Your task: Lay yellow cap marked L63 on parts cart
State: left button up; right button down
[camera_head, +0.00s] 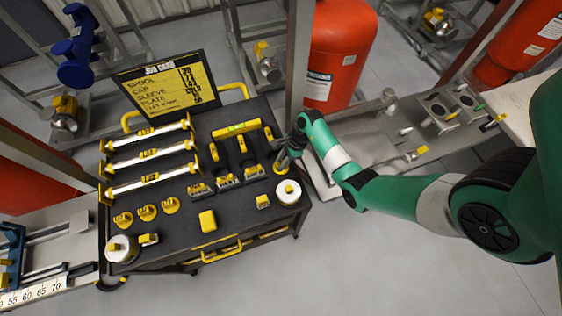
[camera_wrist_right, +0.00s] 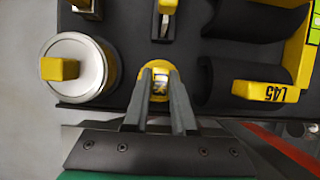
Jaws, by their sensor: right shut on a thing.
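The parts cart (camera_head: 178,232) has a black top and yellow handles. My right gripper (camera_head: 283,160) is over its right edge in the head view. In the right wrist view, the right gripper (camera_wrist_right: 160,88) is shut on a round yellow cap (camera_wrist_right: 158,72), with the fingers on either side of it. The cap has a small pale label that I cannot read. I cannot tell whether the cap touches the cart top or is just above it. My left gripper is not in view.
A white cylinder with a yellow top (camera_head: 288,192) stands close to the right gripper; it also shows in the wrist view (camera_wrist_right: 105,66). Several yellow caps (camera_head: 147,212), a yellow block (camera_head: 207,221) and a job card board (camera_head: 168,85) are on the cart. Bare room lies near its front.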

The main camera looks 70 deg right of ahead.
jog(key=shift+f, duration=0.15)
jog(key=shift+f+b, duration=0.4)
jog(key=shift+f, duration=0.1)
jog(key=shift+f, duration=0.3)
dwell(0.3)
jog(key=c, duration=0.6)
grip_release()
jog(key=shift+c, duration=0.2)
jog(key=shift+c, duration=0.8)
